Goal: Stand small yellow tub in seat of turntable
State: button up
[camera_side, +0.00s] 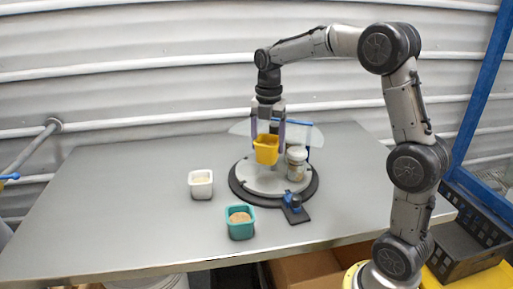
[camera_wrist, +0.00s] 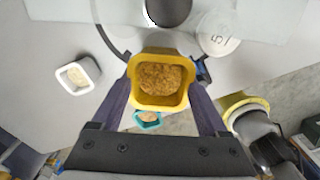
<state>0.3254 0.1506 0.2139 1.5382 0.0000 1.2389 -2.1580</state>
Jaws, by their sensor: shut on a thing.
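My gripper (camera_side: 268,128) is shut on the small yellow tub (camera_side: 266,150), one finger on each side of it. In the wrist view the yellow tub (camera_wrist: 158,104) is upright between the fingers and holds brown granular stuff. In the side view the tub is over the turntable (camera_side: 247,185), a light disc with a dark rim. I cannot tell exactly how high it is above the disc. The turntable's seat is not clearly visible; the tub and gripper cover part of the disc.
A lidded jar (camera_side: 297,163) stands on the turntable, close right of the tub. A clear panel (camera_side: 305,134) rises behind. A white tub (camera_side: 201,190) and a teal tub (camera_side: 240,231) stand on the grey table. A small blue-and-black device (camera_side: 294,209) sits at the turntable's front.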

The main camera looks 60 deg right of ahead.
jog(key=shift+f, duration=3.8)
jog(key=shift+f, duration=0.3)
jog(key=o, duration=1)
jog(key=shift+r, duration=3.75)
jog(key=shift+a, duration=0.1)
